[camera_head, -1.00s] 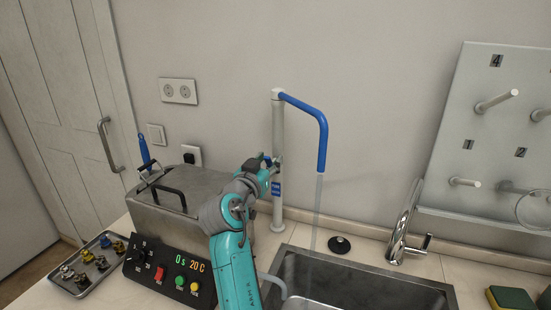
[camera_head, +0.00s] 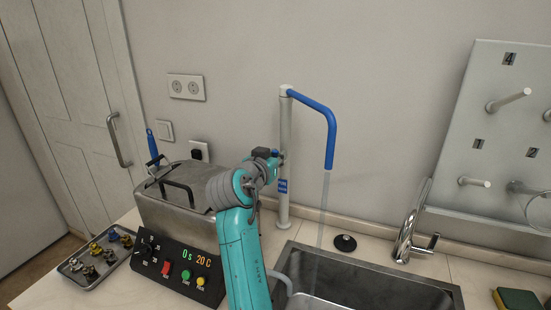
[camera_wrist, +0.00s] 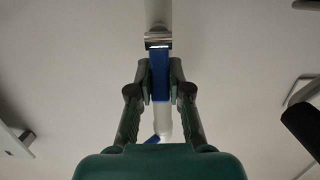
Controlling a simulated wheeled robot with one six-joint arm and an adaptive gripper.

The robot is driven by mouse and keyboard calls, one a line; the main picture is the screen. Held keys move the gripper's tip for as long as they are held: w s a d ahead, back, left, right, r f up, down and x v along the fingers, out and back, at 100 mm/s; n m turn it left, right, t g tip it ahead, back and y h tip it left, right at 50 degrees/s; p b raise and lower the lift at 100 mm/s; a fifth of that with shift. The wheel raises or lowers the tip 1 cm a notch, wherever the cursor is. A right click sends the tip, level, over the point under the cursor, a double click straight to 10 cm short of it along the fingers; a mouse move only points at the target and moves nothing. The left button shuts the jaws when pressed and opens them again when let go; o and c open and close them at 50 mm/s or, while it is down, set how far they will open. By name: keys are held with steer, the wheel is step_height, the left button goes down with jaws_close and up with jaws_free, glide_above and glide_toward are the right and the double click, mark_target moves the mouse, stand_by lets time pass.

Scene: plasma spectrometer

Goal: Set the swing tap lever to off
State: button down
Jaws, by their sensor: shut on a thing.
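The swing tap has a pale upright post (camera_head: 285,130) and a blue bent spout (camera_head: 330,135). A thin stream of water (camera_head: 323,205) runs from the spout down towards the sink. A metal collar (camera_wrist: 158,40) and pale post show beyond. In the head view my gripper mostly hides the lever.
A metal bath (camera_head: 185,195) with a control panel stands left of my arm, beside a tray of small parts (camera_head: 75,270). The sink (camera_head: 370,270) lies to the right, with a chrome faucet (camera_head: 405,235) behind it. A pegboard (camera_head: 475,130) is at the right.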

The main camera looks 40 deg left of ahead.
steer(key=g, duration=0.1)
steer(key=w+g, duration=0.1)
steer(key=g, duration=0.2)
steer(key=shift+w+a+r+h, duration=0.15)
steer(key=shift+r+h, duration=0.1)
steer(key=shift+h, duration=0.05)
steer(key=shift+w+g, duration=0.1)
steer(key=shift+g, duration=0.3)
steer(key=shift+f+h, duration=0.1)
steer(key=shift+h, duration=0.2)
steer(key=c, duration=1.1)
jaws_free()
steer(key=v, duration=1.2)
steer(key=shift+w, duration=0.15)
